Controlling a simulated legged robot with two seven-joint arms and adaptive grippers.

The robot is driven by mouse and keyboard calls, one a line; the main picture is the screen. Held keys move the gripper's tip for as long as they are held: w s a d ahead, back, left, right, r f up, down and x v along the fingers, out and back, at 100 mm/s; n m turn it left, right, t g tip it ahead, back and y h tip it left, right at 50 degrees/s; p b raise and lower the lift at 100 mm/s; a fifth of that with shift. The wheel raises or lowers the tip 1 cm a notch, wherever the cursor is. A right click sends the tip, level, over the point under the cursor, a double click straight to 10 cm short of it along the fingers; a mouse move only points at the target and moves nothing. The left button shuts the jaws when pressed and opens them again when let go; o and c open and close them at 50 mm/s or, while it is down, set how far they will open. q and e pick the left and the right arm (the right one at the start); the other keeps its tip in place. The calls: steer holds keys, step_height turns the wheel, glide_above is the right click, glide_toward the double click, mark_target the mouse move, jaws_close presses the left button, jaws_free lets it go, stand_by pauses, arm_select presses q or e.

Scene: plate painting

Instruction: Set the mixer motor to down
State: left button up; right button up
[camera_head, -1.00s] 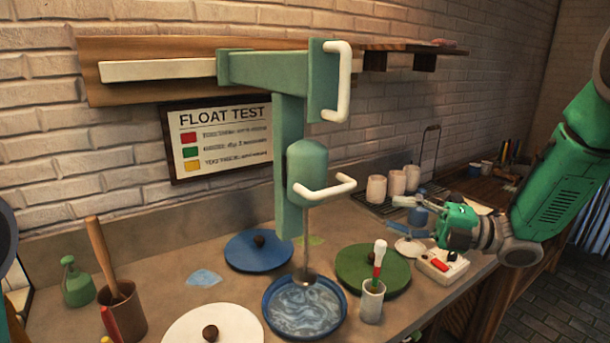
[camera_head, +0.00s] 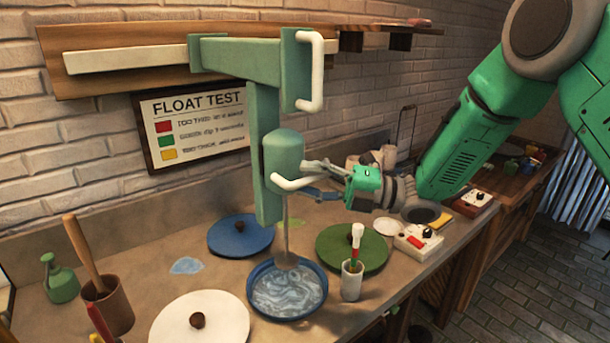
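The mixer motor (camera_head: 283,152) is a rounded green housing on the vertical green post (camera_head: 266,190), with a white U-shaped handle (camera_head: 292,182) at its lower front. Its thin shaft (camera_head: 286,225) runs down into the blue basin (camera_head: 287,306) of swirled liquid. My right gripper (camera_head: 312,178) reaches in from the right, its fingers spread apart at the handle's right end. I cannot tell whether the fingers touch the handle. My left gripper is not in view.
A second white handle (camera_head: 311,70) is on the upper green bracket. A green lid (camera_head: 352,248), blue lid (camera_head: 240,236) and white lid (camera_head: 200,322) lie around the basin. A white cup (camera_head: 351,283) with a dropper stands right of it. A switch box (camera_head: 418,240) sits farther right.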

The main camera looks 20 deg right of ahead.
steer(key=shift+w+d+f, duration=0.1)
steer(key=shift+d+f, duration=0.05)
steer(key=shift+d, duration=0.8)
steer(key=shift+c, duration=0.3)
steer(key=shift+a, duration=0.15)
steer(key=c, duration=0.7)
steer(key=shift+s+a, duration=0.2)
steer(key=shift+a, duration=0.5)
jaws_close()
steer(key=shift+f+b, duration=0.1)
steer(key=shift+b, duration=0.25)
step_height(320, 180, down, 9)
steer(key=b, duration=0.7)
steer(key=shift+w+d+b, duration=0.15)
steer(key=shift+d+b, duration=0.05)
steer(key=shift+b, duration=0.1)
steer(key=o, duration=0.8)
jaws_free()
steer(key=shift+c, duration=0.2)
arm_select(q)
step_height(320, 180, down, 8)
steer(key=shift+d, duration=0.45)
arm_select(e)
steer(key=v, duration=1.1)
steer(key=shift+d+f, duration=0.25)
steer(key=shift+f, duration=0.1)
